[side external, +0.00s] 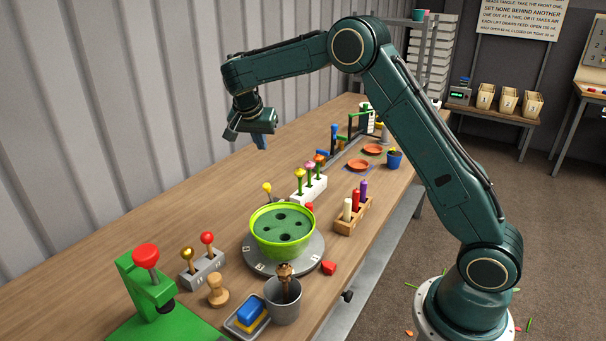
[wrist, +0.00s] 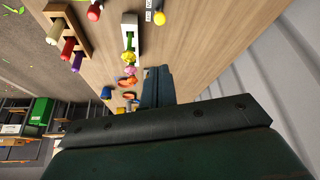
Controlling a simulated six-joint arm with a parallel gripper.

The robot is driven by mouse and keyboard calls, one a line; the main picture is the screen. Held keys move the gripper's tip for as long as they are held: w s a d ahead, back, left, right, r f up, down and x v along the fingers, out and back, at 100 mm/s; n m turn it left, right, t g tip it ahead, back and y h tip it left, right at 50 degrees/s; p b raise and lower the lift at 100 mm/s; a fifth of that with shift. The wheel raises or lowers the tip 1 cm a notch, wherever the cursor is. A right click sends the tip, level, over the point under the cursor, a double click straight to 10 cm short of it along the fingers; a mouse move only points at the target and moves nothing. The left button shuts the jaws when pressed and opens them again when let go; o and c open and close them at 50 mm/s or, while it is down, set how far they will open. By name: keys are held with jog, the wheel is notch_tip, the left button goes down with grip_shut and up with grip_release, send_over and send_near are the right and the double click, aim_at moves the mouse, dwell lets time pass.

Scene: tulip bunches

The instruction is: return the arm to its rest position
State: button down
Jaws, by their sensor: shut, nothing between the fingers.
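My gripper (side external: 260,142) hangs in the air above the far left part of the wooden workbench (side external: 120,233), with my arm raised and bent over the bench. Its fingers are shut and hold nothing. In the wrist view the closed fingers (wrist: 157,86) point out over bare bench top. No object touches the gripper in either view.
A lime green bowl (side external: 257,243) with dark holes stands on a grey turntable (side external: 258,267). A white block (side external: 310,188) of flowers, a wooden rack (side external: 352,214) of coloured pegs and a green press (side external: 150,292) stand around it. The bench along the corrugated wall is clear.

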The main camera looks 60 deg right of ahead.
jog(key=s+a+r+n+t+y, duration=0.1)
jog(key=s+a+r+n, duration=0.25)
jog(key=s+r, duration=0.4)
jog(key=s+a+r+n+t+y, duration=0.1)
jog(key=s+a+r+n+t, duration=0.25)
jog(key=s, duration=0.65)
jog(key=s+a+f+n+y, duration=0.1)
jog(key=s+a+n, duration=0.2)
jog(key=s, duration=0.7)
jog(key=s+a+f+n+y, duration=0.1)
jog(key=s+a+n, duration=0.3)
jog(key=s, duration=0.6)
jog(key=shift+f+y, duration=0.15)
jog(key=shift+y, duration=0.35)
jog(key=shift+s, duration=0.1)
